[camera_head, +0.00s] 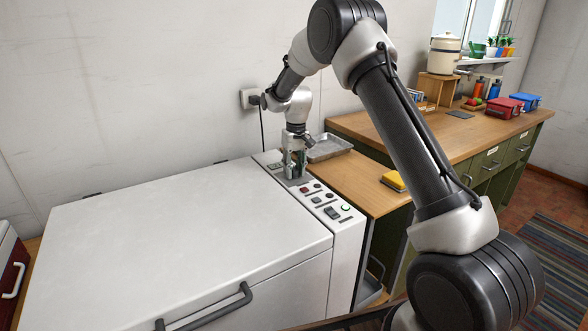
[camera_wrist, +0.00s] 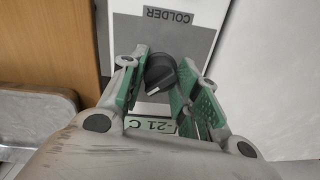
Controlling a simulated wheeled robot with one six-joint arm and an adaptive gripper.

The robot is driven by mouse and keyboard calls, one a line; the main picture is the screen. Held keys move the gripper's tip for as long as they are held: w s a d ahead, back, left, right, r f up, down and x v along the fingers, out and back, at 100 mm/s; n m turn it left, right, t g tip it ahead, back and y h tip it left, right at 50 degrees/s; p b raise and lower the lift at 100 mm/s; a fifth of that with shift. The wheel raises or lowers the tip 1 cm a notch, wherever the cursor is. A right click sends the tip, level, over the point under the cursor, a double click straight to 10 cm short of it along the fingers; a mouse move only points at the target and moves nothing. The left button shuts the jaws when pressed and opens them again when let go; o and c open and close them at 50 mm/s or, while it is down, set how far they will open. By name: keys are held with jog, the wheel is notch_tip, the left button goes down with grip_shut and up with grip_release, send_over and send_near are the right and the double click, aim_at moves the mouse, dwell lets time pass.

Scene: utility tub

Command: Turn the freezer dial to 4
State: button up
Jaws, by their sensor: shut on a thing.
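The freezer dial (camera_wrist: 160,74) is a round black knob on a grey panel, near the middle of the wrist view. A pale mark shows near its lower left edge; I cannot read a number it points to. The word COLDER (camera_wrist: 167,16) is printed on the panel beyond it. My gripper (camera_wrist: 163,78) has its green-padded fingers on both sides of the dial and is shut on it. In the head view my gripper (camera_head: 294,170) points down onto the freezer's control strip (camera_head: 347,225), hiding the dial. A partly covered display (camera_wrist: 158,127) reads about -21 C.
The white chest freezer (camera_head: 180,225) has a closed lid. A metal tray (camera_head: 328,148) and a yellow item (camera_head: 393,181) lie on the wooden counter (camera_head: 360,190) to the right.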

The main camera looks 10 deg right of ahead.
aim_at(296, 170)
jog(key=shift+m, duration=0.4)
jog(key=o, duration=1)
jog(key=r, duration=1.2)
jog(key=shift+d, duration=0.3)
